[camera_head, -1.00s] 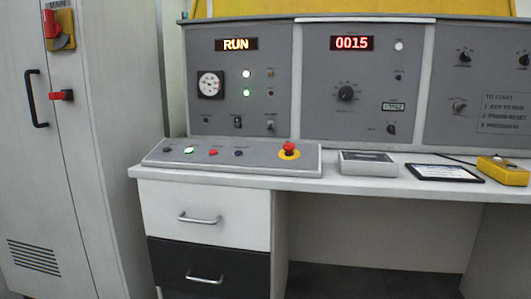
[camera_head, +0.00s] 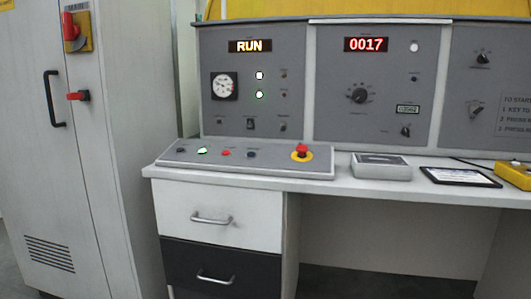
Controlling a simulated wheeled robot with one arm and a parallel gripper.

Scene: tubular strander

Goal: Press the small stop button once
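A small red button (camera_head: 226,153), the likely stop button, sits on the sloped control panel (camera_head: 275,161) at the front of the desk. A lit green button (camera_head: 202,151) is to its left and a dark button (camera_head: 251,155) to its right. A large red mushroom button on a yellow base (camera_head: 301,152) is at the panel's right end. My gripper is not in view.
A tall grey cabinet (camera_head: 110,180) with a red and yellow main switch (camera_head: 76,30) stands at left. On the desk (camera_head: 340,180) lie a grey box (camera_head: 381,166), a framed card (camera_head: 460,177) and a yellow device (camera_head: 513,174). Drawers (camera_head: 220,215) are below; the space to their right is open.

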